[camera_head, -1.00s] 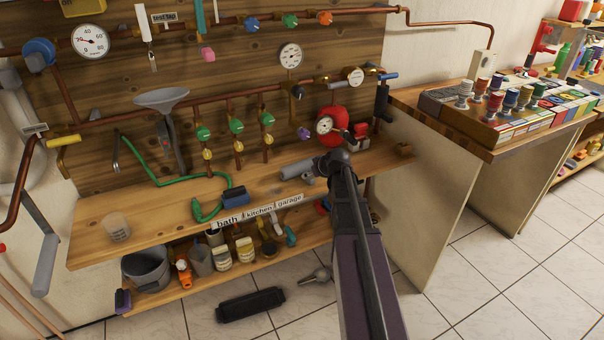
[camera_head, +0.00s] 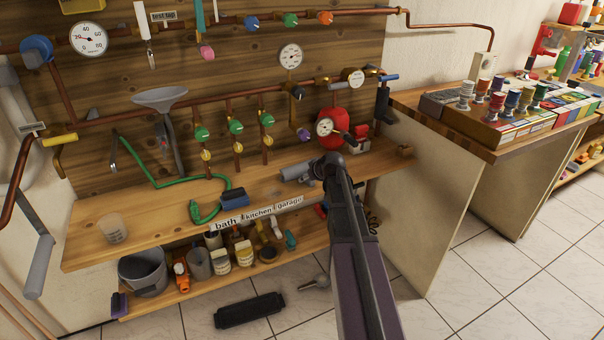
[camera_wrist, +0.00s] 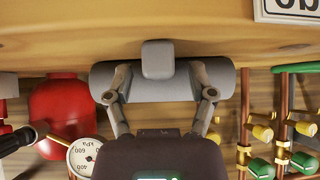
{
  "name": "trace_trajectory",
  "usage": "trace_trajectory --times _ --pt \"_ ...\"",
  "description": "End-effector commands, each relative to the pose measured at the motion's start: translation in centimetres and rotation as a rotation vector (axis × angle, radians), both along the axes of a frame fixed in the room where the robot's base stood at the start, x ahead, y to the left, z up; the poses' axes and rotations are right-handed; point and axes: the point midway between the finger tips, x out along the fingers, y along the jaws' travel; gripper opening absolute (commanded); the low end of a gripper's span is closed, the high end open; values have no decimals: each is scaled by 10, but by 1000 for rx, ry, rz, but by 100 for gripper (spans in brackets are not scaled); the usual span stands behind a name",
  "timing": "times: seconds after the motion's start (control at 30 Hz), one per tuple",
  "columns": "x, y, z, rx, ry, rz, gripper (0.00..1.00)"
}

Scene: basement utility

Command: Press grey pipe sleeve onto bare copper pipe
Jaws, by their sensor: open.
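A grey pipe sleeve (camera_head: 294,173) lies on the wooden bench, left of the end of my arm. In the wrist view the grey sleeve (camera_wrist: 104,77) lies crosswise, with a raised grey block (camera_wrist: 157,59) at its middle. My gripper (camera_wrist: 160,80) is open, its two fingers over the sleeve on either side of the block, with gaps between. Whether the fingers touch the sleeve I cannot tell. Copper pipes (camera_head: 110,115) run across the board behind the bench, and another copper pipe (camera_head: 20,165) bends down at the left. Which one is the bare pipe is unclear.
A red vessel (camera_head: 331,122) and a gauge (camera_head: 326,127) stand close behind the gripper. A blue block (camera_head: 234,198) and a green hose (camera_head: 168,181) lie left of the sleeve. A clear cup (camera_head: 112,229) stands at the bench's left end. The bench between cup and hose is clear.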

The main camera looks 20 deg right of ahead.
Motion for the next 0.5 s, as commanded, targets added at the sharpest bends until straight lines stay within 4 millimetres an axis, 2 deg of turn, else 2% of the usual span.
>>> trace_trajectory --times 0.03,0.27,0.3,0.5 --pt "0 0 0 0 0 0 71" --pt "0 0 0 0 0 0 3" --pt "0 0 0 0 0 0 0" --pt "0 0 0 0 0 0 0"
